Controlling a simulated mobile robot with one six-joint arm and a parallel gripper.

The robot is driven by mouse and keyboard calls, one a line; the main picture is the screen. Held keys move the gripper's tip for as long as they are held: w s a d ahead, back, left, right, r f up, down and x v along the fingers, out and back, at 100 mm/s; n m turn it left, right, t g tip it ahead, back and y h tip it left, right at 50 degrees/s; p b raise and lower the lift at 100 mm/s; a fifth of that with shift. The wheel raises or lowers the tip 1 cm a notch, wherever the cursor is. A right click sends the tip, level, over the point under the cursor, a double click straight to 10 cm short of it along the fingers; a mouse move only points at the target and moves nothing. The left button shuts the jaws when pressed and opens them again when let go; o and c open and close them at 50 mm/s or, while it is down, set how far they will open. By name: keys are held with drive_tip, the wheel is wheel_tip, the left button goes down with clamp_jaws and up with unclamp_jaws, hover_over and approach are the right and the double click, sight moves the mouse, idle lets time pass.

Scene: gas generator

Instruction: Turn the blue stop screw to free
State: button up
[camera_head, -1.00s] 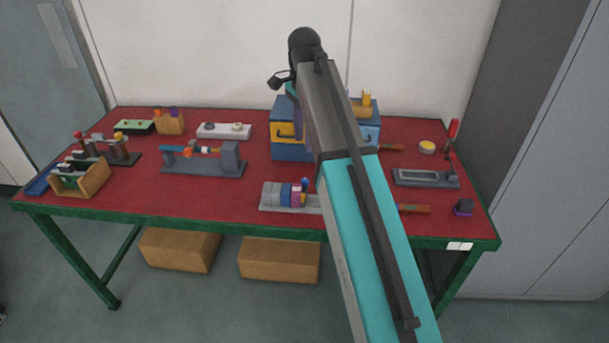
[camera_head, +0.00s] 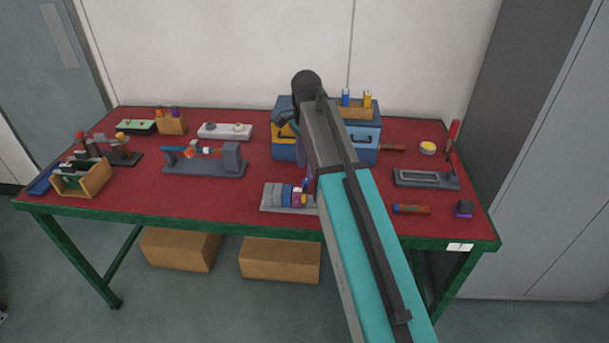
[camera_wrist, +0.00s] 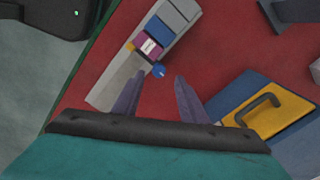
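The blue stop screw (camera_wrist: 158,70) shows in the wrist view as a small round blue knob on the side of a grey fixture (camera_wrist: 107,91). The fixture carries grey, blue and magenta blocks, with a small yellow part by the knob. In the head view the fixture (camera_head: 270,207) lies near the table's front edge, and my arm hides its right end. My gripper (camera_wrist: 159,77) is open and empty, its two purple fingers pointing toward the fixture. The knob appears between the fingertips in the picture; I see no contact and cannot tell the distance.
A blue box (camera_head: 366,153) stands behind the fixture; its yellow panel with a dark handle (camera_wrist: 252,108) is at right in the wrist view. A screwdriver-like tool (camera_head: 413,209) lies right of my arm. Red table top (camera_head: 215,208) is clear left of the fixture.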

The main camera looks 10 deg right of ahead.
sight(305, 180)
drive_tip(key=shift+f, duration=2.1)
clamp_jaws()
drive_tip(key=shift+a, duration=0.15)
drive_tip(key=shift+r, duration=0.1)
